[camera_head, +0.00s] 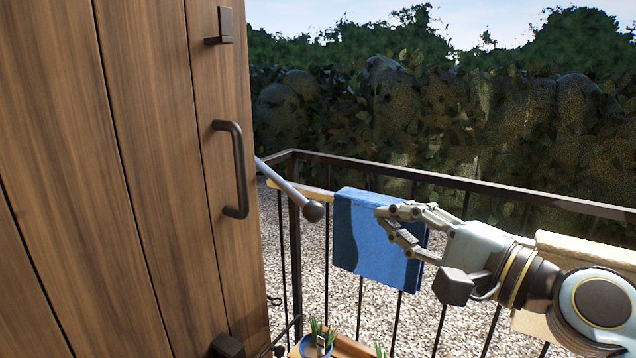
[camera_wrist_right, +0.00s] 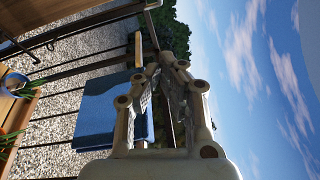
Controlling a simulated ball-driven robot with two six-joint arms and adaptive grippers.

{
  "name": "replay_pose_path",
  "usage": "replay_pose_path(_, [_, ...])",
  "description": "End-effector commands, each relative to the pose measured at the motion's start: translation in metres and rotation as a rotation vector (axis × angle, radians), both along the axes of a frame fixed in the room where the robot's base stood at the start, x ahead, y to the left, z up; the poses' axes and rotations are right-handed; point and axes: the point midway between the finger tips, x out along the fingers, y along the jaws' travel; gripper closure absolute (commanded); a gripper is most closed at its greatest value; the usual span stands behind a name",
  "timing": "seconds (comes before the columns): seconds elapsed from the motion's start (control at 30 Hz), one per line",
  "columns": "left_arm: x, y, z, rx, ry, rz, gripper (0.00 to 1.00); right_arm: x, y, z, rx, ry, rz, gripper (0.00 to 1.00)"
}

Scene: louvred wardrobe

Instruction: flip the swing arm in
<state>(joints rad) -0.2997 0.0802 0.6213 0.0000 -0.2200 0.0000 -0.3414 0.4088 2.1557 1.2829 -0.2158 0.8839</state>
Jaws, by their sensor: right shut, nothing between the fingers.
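A grey rod (camera_head: 287,186) with a dark ball end (camera_head: 313,211) sticks out past the edge of the wooden panel, angled down to the right; it looks like the swing arm. Close behind it is a pale wooden bar (camera_head: 300,188) with a blue towel (camera_head: 352,235) hanging over it; the bar (camera_wrist_right: 138,48) and towel (camera_wrist_right: 107,110) also show in the right wrist view. My right gripper (camera_head: 381,215) is shut and empty, its tips in front of the towel in the picture, to the right of the ball end and apart from it. My left gripper is out of view.
The wooden panel (camera_head: 150,180) with a dark handle (camera_head: 240,170) fills the left. A dark metal railing (camera_head: 450,180) runs behind the towel, with gravel (camera_head: 340,300) and a hedge beyond. A potted plant (camera_head: 318,342) stands low at the bottom.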

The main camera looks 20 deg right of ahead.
Motion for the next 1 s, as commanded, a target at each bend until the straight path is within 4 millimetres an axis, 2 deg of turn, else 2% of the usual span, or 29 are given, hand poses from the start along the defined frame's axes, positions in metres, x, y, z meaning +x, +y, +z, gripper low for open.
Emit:
replay_pose_path(0.23, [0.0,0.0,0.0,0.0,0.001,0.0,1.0,0.002,0.0,-0.001,0.0,0.0,-0.001,1.0])
replay_pose_path(0.37, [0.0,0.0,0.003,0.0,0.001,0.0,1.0,0.012,0.004,0.001,0.002,-0.002,-0.004,1.0])
replay_pose_path(0.47, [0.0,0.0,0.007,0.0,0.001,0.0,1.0,0.027,0.011,0.003,0.005,-0.001,-0.004,1.0])
replay_pose_path(0.8, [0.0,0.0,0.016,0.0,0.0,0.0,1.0,0.094,0.038,0.007,0.004,-0.001,-0.002,1.0])
replay_pose_path(1.0, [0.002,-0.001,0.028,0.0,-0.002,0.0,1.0,0.089,0.066,0.012,0.003,0.001,-0.002,1.0])
